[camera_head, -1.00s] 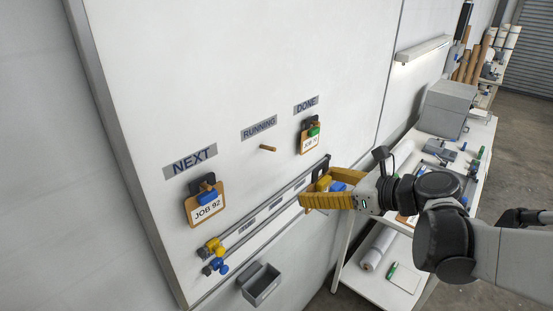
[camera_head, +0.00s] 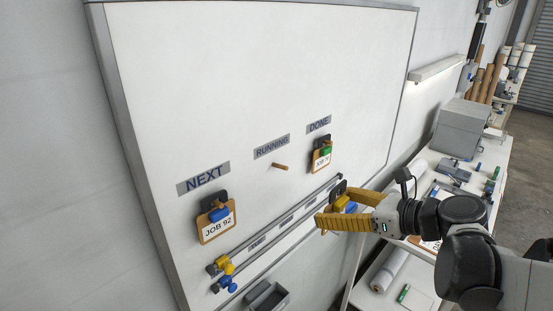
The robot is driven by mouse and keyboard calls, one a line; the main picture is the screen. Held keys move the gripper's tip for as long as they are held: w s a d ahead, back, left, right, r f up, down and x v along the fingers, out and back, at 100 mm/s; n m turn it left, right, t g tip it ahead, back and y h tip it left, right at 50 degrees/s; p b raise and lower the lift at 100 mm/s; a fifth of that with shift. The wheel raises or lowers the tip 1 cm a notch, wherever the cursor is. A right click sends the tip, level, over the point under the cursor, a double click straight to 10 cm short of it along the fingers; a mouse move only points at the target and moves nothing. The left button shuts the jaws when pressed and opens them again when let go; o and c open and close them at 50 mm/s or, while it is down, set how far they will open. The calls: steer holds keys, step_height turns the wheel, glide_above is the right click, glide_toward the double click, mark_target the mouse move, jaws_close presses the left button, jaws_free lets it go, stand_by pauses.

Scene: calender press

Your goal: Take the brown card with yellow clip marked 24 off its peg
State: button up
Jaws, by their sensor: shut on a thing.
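My yellow-fingered gripper (camera_head: 333,208) is in front of the board near the right end of its rail. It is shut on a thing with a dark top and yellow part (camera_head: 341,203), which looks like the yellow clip. A blue part also shows between the fingers. The fingers hide most of what is held; I cannot read a 24 or tell if it touches a peg. The RUNNING peg (camera_head: 280,166) is bare. A brown-edged card with white paper (camera_head: 428,244) shows partly behind my arm, its mark not readable.
The JOB 92 card (camera_head: 216,227) with a blue clip hangs under NEXT. A card with a green clip (camera_head: 321,160) hangs under DONE. Yellow and blue pieces (camera_head: 224,269) sit at the rail's left end. A grey bin (camera_head: 268,297) is below; a worktable stands at right.

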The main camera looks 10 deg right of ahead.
stand_by(0.3)
steer(key=shift+f+p+v, duration=0.2)
steer(key=shift+p+v, duration=0.05)
steer(key=shift+v, duration=0.85)
steer(key=shift+f+p+v, duration=0.2)
steer(key=shift+f+v, duration=0.05)
steer(key=shift+v, duration=0.9)
steer(key=shift+s+d, duration=0.1)
steer(key=shift+s, duration=0.1)
steer(key=s+d, duration=0.1)
steer(key=s, duration=0.1)
steer(key=s+d, duration=0.2)
steer(key=shift+s+d, duration=0.2)
steer(key=shift+s, duration=0.15)
steer(key=shift+f, duration=0.1)
